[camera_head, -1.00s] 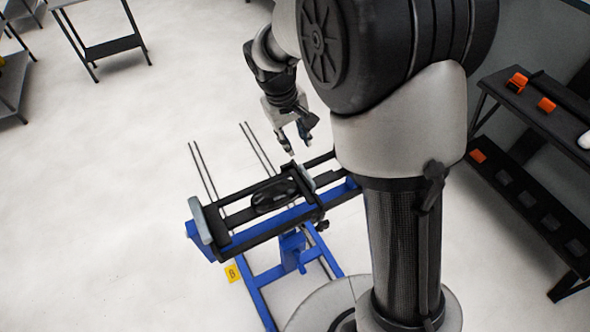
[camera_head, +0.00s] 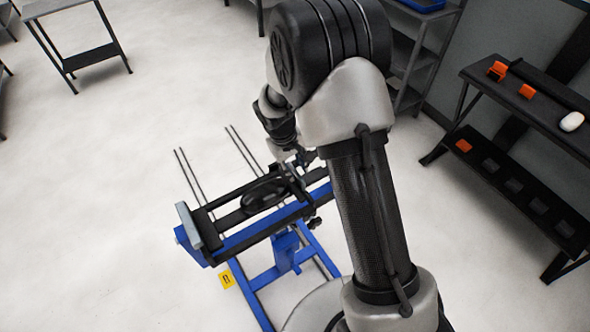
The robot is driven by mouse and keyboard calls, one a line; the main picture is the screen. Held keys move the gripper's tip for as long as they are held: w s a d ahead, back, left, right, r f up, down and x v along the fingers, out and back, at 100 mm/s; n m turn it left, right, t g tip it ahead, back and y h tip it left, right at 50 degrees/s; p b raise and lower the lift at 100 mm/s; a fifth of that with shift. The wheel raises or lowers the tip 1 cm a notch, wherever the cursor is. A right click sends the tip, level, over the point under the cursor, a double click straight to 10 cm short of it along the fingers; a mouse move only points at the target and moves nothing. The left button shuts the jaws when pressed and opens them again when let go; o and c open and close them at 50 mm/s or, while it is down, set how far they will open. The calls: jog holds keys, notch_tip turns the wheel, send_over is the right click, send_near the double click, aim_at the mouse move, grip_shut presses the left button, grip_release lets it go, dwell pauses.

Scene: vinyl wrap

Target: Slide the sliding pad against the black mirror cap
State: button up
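The black mirror cap (camera_head: 264,193) lies on the black cross frame of the blue stand, near its middle. A grey upright pad (camera_head: 188,226) stands at the left end of the frame, apart from the cap. The pad at the right side of the cap is largely hidden now by my gripper and arm. My gripper (camera_head: 296,160) is low at the right end of the frame, just to the right of the cap. Its fingers are small and partly hidden, so I cannot tell whether they are open or shut, or whether they touch the pad.
The blue stand (camera_head: 264,280) has a yellow tag (camera_head: 227,279) on its front left. Thin dark rods stick out behind it. A black bench (camera_head: 530,120) with orange pieces and a white item stands at the right. A small dark table (camera_head: 85,62) stands far left. The floor left is clear.

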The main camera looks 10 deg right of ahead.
jog(key=shift+d+f, duration=0.15)
jog(key=shift+f, duration=0.55)
jog(key=shift+c, duration=0.5)
grip_shut()
